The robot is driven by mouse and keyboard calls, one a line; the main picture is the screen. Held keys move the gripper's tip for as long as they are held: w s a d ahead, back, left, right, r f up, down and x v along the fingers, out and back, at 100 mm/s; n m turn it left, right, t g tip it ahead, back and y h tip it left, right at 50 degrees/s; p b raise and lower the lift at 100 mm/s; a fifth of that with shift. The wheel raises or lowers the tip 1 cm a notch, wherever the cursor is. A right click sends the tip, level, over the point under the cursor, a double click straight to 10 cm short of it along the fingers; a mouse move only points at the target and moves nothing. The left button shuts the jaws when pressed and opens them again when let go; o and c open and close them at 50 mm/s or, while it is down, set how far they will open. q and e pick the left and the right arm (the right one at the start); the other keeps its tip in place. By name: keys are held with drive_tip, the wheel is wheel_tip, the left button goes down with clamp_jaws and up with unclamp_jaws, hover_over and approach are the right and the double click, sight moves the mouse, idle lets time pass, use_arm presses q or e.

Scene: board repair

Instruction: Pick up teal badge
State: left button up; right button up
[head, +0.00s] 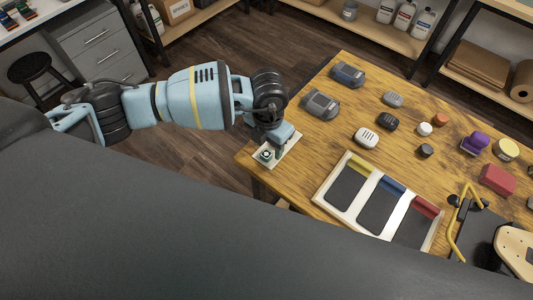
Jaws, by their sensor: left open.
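A small dark teal piece with a pale round mark, which looks like the teal badge (265,155), is on a pale plate (290,151) at the left corner of the wooden table. My left gripper (271,147) points down just above and beside it. Its jaws are open, but the fingers are small and partly hidden by the wrist. I cannot tell whether they touch the badge. My right gripper does not show.
A white tray with yellow, blue and red sections (318,197) lies close by on the table (300,135). Several grey and dark devices (320,104), small caps and a red block (497,179) stand farther right. A skateboard (515,250) is at the lower right.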

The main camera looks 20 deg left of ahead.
sight(267, 153)
use_arm(q)
drive_tip(key=shift+f, duration=1.55)
drive_tip(key=shift+a, duration=0.1)
drive_tip(key=c, duration=1)
